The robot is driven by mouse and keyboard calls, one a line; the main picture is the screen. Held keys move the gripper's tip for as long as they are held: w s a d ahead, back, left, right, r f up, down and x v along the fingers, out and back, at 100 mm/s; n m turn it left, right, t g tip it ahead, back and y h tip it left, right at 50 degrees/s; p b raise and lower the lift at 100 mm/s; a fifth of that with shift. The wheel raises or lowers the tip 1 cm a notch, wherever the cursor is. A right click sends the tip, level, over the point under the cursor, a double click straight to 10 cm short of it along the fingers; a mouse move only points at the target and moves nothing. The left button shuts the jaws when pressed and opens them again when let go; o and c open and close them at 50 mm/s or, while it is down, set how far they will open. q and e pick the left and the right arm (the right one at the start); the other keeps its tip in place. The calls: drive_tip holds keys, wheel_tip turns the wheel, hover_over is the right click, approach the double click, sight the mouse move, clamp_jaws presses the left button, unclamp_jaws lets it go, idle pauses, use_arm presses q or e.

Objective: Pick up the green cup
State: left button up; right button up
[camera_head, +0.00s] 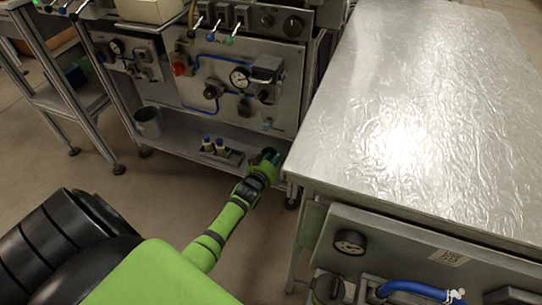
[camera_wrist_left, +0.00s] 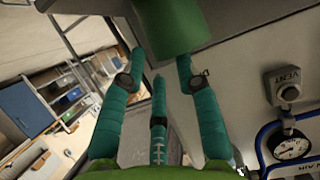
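In the left wrist view a green cup (camera_wrist_left: 172,25) shows at the top, cut off by the frame edge. It lies just beyond the fingertips of my left gripper (camera_wrist_left: 160,66). The teal fingers are spread and nothing is clasped between them; I cannot tell whether a tip touches the cup. In the head view my left gripper (camera_head: 268,157) is at the right end of the low shelf, by the corner of the metal table. The cup cannot be made out clearly there. My right gripper is not in view.
On the low shelf (camera_head: 180,132) stand a grey bucket (camera_head: 148,122) and a holder with small white bottles (camera_head: 214,146). A panel with gauges (camera_head: 240,78) rises behind the shelf. The large metal table (camera_head: 400,120) is bare and close on the right.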

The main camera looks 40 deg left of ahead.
use_arm(q)
drive_tip(key=shift+x, duration=0.85)
drive_tip(key=shift+c, duration=0.4)
drive_tip(key=shift+d, duration=0.1)
clamp_jaws()
